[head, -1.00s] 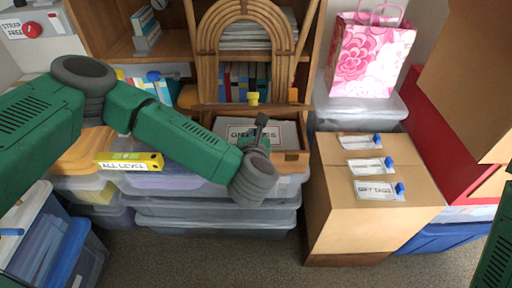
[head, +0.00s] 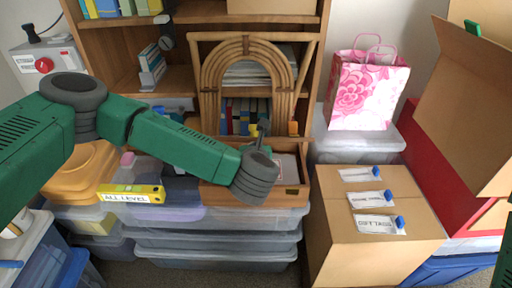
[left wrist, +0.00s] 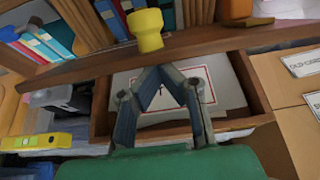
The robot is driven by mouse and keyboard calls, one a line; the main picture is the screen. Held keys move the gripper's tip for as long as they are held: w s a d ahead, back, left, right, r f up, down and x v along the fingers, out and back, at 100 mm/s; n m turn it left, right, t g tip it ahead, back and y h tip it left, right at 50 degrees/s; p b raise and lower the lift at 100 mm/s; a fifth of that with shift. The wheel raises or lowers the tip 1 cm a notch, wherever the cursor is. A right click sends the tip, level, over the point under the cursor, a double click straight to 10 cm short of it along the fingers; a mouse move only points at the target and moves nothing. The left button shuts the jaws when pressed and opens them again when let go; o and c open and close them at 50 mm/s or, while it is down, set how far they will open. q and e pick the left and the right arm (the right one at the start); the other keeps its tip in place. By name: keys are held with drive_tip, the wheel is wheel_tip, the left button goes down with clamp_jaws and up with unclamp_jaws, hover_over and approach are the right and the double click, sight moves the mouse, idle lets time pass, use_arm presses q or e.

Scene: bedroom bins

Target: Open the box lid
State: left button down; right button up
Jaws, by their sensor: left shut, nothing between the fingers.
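A shallow open wooden box (head: 290,196) stands on the clear bins below the bookcase. It also shows in the left wrist view (left wrist: 101,110), with a grey-white sheet and a red-bordered label inside. A brown wooden edge with a yellow knob (left wrist: 146,29) runs along its far side; I cannot tell whether this is a lid. My left gripper (left wrist: 160,75) is shut and empty over the box opening. In the head view its wrist hides part of the box. A cardboard box (head: 345,232) with a flat top and several labels stands to the right. My right gripper is out of view.
A raised cardboard flap (head: 468,110) stands at the far right beside a red box (head: 432,150). A pink floral bag (head: 366,92) sits on a clear bin (head: 355,145). A rattan arch (head: 206,85) stands behind the wooden box. A yellow "ALL LEVEL" item (head: 132,194) lies left.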

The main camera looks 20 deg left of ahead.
use_arm(q)
drive_tip(key=shift+g+h, duration=0.3)
drive_tip(key=shift+g, duration=0.6)
drive_tip(key=w+r+p, duration=0.1)
drive_tip(key=r+p, duration=0.1)
drive_tip(key=w+a+r+p, duration=0.1)
drive_tip(key=w+r+p, duration=0.1)
drive_tip(key=shift+w+r+p, duration=0.3)
drive_tip(key=shift+r, duration=0.05)
drive_tip(key=shift+w, duration=0.2)
drive_tip(key=shift+f, duration=0.1)
